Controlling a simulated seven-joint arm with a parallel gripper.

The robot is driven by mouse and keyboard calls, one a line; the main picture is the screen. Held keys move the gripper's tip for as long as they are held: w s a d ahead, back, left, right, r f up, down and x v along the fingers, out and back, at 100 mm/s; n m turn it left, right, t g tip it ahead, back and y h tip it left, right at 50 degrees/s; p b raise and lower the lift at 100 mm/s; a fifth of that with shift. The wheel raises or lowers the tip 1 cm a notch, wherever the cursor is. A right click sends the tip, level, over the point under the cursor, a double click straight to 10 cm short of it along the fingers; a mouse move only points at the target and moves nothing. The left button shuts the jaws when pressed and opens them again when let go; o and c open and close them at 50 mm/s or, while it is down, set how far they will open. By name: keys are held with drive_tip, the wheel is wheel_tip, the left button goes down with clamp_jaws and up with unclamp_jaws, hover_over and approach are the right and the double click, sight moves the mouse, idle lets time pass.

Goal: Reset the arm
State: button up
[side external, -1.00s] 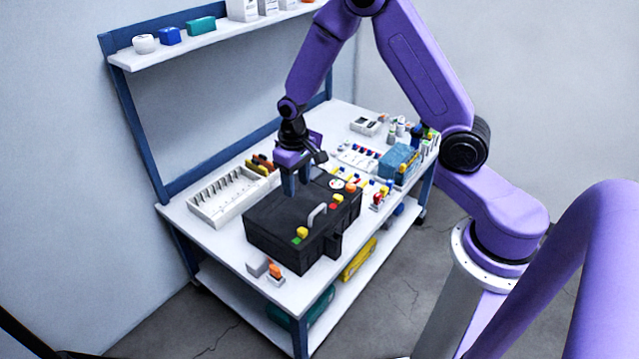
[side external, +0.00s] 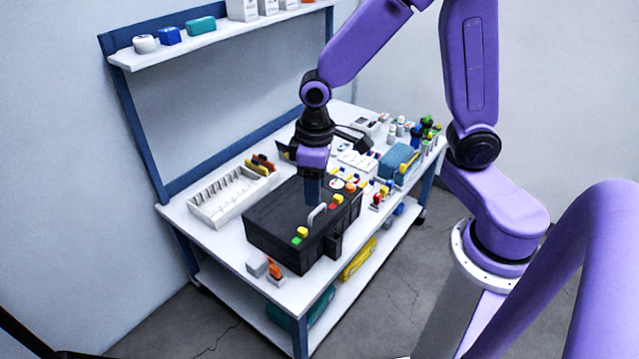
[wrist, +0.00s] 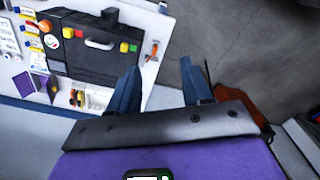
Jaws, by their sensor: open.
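My gripper (side external: 312,188) hangs over the black case (side external: 266,238) on the workbench, pointing down; I cannot tell its exact height above the case. In the wrist view, my gripper (wrist: 159,75) has two blue-grey fingers spread apart, with nothing between them. The black case (wrist: 95,62) lies to the left of the fingers there, with its grey handle and red, yellow and green blocks showing.
A white slotted rack (side external: 228,212) stands left of the case. A blue box (side external: 396,162) and several small bottles and blocks crowd the right side. Grey and orange blocks (side external: 276,270) sit near the front corner. A shelf (side external: 215,36) hangs behind.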

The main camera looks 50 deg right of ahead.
drive_tip(key=shift+s+a+r+n, duration=0.1)
drive_tip(key=shift+s+r+n, duration=0.25)
drive_tip(key=shift+s, duration=0.3)
drive_tip(key=s+d+r+n, duration=0.1)
drive_tip(key=s+r+n, duration=0.1)
drive_tip(key=s, duration=0.6)
drive_tip(key=s+d+r+n, duration=0.2)
drive_tip(key=s+r+n, duration=0.1)
drive_tip(key=s, duration=0.5)
drive_tip(key=shift+s+r+n, duration=0.2)
drive_tip(key=shift+r+n, duration=0.15)
drive_tip(key=shift+n, duration=0.3)
